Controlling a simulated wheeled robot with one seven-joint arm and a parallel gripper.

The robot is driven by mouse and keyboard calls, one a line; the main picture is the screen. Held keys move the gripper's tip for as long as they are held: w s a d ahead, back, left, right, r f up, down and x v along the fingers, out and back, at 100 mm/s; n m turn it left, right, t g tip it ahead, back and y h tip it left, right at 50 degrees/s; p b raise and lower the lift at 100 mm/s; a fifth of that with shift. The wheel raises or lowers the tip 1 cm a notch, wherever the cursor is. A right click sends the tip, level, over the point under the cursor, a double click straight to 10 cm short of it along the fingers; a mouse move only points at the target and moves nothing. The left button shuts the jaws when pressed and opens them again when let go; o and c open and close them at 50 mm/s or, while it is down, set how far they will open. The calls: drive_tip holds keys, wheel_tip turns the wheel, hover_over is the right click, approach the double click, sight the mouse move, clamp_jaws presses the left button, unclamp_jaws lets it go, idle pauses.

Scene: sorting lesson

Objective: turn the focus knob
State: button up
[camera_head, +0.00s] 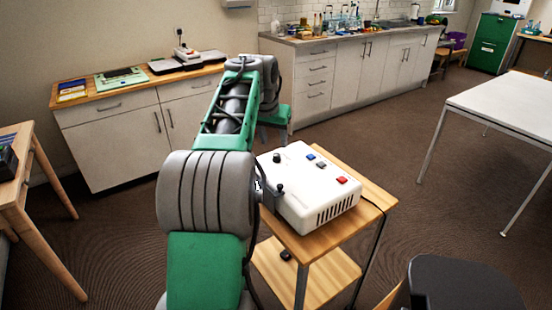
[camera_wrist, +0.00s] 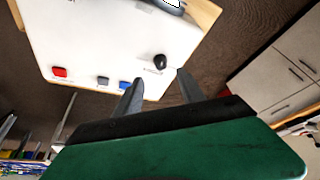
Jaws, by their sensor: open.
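The white control box (camera_head: 318,207) sits on a small wooden table. A black round knob (camera_head: 277,157) stands on its far left part, and it also shows in the wrist view (camera_wrist: 160,61). A small label beside it is too small to read. My gripper (camera_wrist: 159,77) is open and empty in the wrist view. Its two fingertips point toward the knob, which appears just past them and between them. Whether they touch it cannot be told. In the head view my gripper's fingers are hidden or too small to make out.
The box top also carries a blue button (camera_head: 310,157), a grey button (camera_head: 321,165), a red button (camera_head: 342,180) and a small black-topped part (camera_head: 280,189) near my arm. The wooden table (camera_head: 377,195) has a lower shelf. A black chair (camera_head: 462,287) stands at the lower right.

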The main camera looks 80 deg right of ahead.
sight(276, 155)
drive_tip(key=x, duration=0.7)
drive_tip(key=shift+w+d+f, duration=0.1)
drive_tip(key=shift+c, duration=0.6)
clamp_jaws()
